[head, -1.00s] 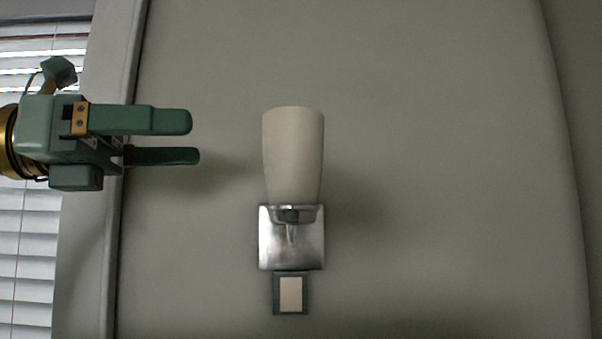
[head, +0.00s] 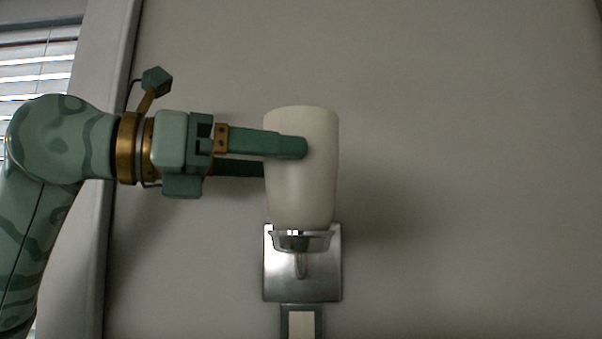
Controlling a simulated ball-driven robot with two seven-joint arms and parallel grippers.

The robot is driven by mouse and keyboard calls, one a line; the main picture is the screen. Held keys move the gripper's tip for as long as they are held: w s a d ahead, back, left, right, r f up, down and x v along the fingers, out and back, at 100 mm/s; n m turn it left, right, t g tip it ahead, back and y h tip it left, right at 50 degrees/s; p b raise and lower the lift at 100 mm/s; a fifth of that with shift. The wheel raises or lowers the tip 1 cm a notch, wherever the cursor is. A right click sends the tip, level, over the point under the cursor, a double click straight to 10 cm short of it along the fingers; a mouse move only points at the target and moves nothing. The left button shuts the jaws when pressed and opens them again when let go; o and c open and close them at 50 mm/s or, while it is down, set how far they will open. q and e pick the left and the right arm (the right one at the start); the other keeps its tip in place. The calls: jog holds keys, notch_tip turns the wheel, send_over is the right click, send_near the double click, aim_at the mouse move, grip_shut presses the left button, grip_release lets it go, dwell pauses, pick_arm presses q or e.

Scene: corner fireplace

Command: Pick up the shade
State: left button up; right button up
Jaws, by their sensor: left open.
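The shade (head: 310,190) is a pale, off-white tapered cup, upright on a shiny metal wall bracket (head: 302,285) in the middle of the head view. My left gripper (head: 285,157) comes in from the left at the shade's upper half and is open. One finger lies across the front of the shade in the picture. The other finger goes behind the shade's left edge, and its tip is hidden. I cannot tell whether either finger touches the shade.
A window with white blinds (head: 40,75) is at the upper left, beside a wall edge trim (head: 103,60). The grey wall (head: 460,150) to the right is clear.

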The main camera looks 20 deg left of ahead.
aim_at(302, 163)
pick_arm(q)
jog(key=p+x, duration=0.1)
jog(key=x, duration=0.4)
jog(key=shift+s+p, duration=0.1)
jog(key=shift+p, duration=0.25)
jog(key=shift+d+f, duration=0.1)
jog(key=shift+s, duration=0.15)
jog(key=shift+c, duration=0.8)
jog(key=shift+a, duration=0.25)
jog(key=c, duration=1)
jog(key=shift+o, duration=0.2)
jog(key=shift+d, duration=0.15)
pick_arm(e)
jog(key=shift+s+d+r, duration=0.2)
jog(key=shift+s+r, duration=0.5)
jog(key=shift+r, duration=0.15)
